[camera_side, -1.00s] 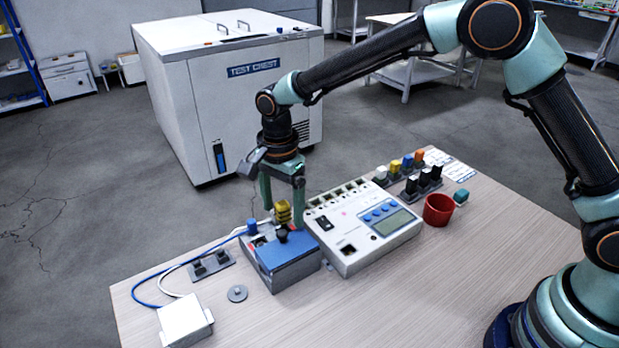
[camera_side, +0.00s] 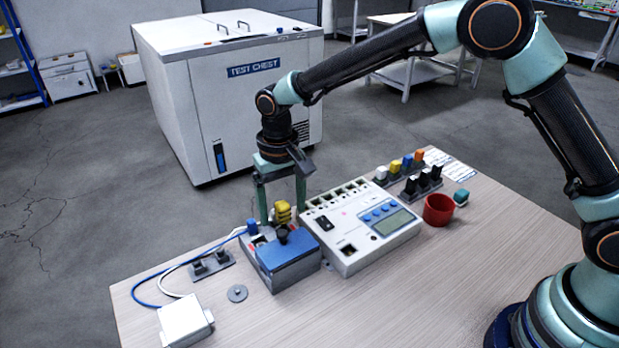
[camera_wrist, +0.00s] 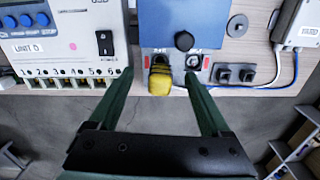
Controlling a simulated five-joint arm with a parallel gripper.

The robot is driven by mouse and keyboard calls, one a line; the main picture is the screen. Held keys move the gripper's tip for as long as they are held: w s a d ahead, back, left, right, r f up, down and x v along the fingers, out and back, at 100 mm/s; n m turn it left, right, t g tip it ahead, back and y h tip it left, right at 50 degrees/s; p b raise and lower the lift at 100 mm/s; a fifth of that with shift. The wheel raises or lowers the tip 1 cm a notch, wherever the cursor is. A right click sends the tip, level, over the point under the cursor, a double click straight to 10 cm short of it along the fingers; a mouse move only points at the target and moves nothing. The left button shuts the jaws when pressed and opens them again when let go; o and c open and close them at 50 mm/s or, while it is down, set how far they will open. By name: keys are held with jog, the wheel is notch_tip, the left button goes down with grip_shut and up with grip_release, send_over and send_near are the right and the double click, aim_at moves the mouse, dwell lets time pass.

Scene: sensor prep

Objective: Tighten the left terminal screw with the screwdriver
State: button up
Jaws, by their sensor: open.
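The screwdriver's yellow handle (camera_side: 283,211) stands upright at the back of a blue-and-grey terminal box (camera_side: 288,262). In the wrist view the yellow handle (camera_wrist: 160,82) covers the terminal on the picture's left side of the box (camera_wrist: 165,22), so that screw is hidden. The other terminal (camera_wrist: 193,62) shows beside it, with the blue wire near it. My gripper (camera_side: 283,212) is open, with one finger on each side of the handle. In the wrist view my gripper (camera_wrist: 157,73) shows gaps between both fingers and the handle.
A white meter unit (camera_side: 362,225) stands close beside the box. A red cup (camera_side: 438,209), racks of coloured plugs (camera_side: 400,168), a dark clip holder (camera_side: 211,265), a washer (camera_side: 237,293) and a white wired box (camera_side: 184,321) surround it. The table's front right is clear.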

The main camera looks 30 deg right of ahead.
grip_shut()
jog(key=m, duration=0.3)
jog(key=shift+m, duration=0.4)
jog(key=m, duration=0.4)
jog(key=shift+m, duration=0.4)
jog(key=m, duration=0.9)
jog(key=shift+m, duration=0.3)
jog(key=shift+r, duration=2.95)
